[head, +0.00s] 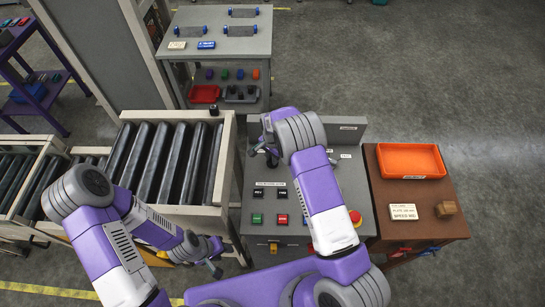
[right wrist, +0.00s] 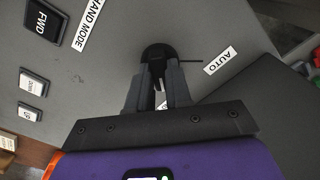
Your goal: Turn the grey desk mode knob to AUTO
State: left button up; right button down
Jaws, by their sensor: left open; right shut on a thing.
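The dark mode knob (right wrist: 156,53) shows in the right wrist view on the sloped face of the grey desk (head: 353,183). My right gripper (right wrist: 158,76) is shut on the knob, one finger on each side; the fingers hide part of it. A thin dark line runs from the knob towards the white AUTO label (right wrist: 220,60). The HAND MODE label (right wrist: 88,24) is on the other side. In the head view my right gripper (head: 269,152) is at the desk's upper left, and the knob is hidden there. My left gripper (head: 215,259) is open and empty, low beside the desk's left edge.
The desk carries a green button (head: 257,218), a red button (head: 282,219) and a red emergency knob (head: 355,216). A roller conveyor (head: 170,160) stands left. A brown bench (head: 435,230) with an orange tray (head: 411,160) stands right. A grey table (head: 218,42) is behind.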

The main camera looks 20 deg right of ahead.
jog(key=shift+f+n+b, duration=0.1)
jog(key=shift+n+b, duration=1.25)
jog(key=shift+n, duration=0.15)
jog(key=n+b, duration=0.2)
jog(key=n, duration=0.2)
jog(key=shift+n+b, duration=0.3)
jog(key=shift+b, duration=0.05)
jog(key=n+b, duration=0.1)
jog(key=n, duration=0.3)
jog(key=shift+b, duration=0.35)
jog(key=shift+n+b, duration=0.5)
jog(key=shift+n, duration=1.6)
jog(key=c, duration=1)
grip_release()
jog(key=shift+c, duration=0.2)
jog(key=shift+r, duration=3.95)
